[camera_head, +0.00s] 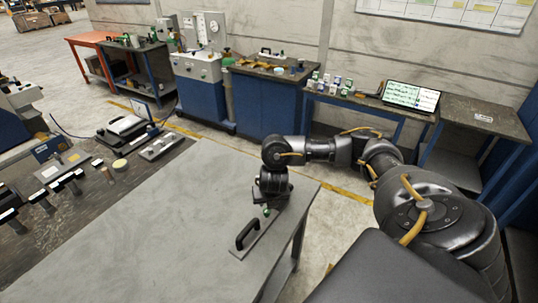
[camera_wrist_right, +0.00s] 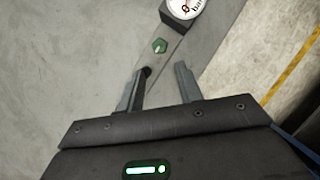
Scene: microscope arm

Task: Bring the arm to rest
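A narrow grey plate with a black handle (camera_head: 247,235) lies on the grey table (camera_head: 170,225) near its right edge. A small green knob (camera_head: 266,211) stands on the plate; it also shows in the right wrist view (camera_wrist_right: 159,46). In that view a white dial gauge (camera_wrist_right: 186,7) in a black housing sits at the top edge, partly cut off. A small dark piece shows by the left fingertip. My right gripper (camera_wrist_right: 160,70) is open and empty, its fingers above the plate, short of the green knob. My left gripper is not in view.
A dark bench (camera_head: 60,225) on the left holds several black-handled tools and devices. Blue cabinets (camera_head: 265,103) and a bench with a screen (camera_head: 411,97) stand along the back wall. Most of the grey tabletop left of the plate is clear.

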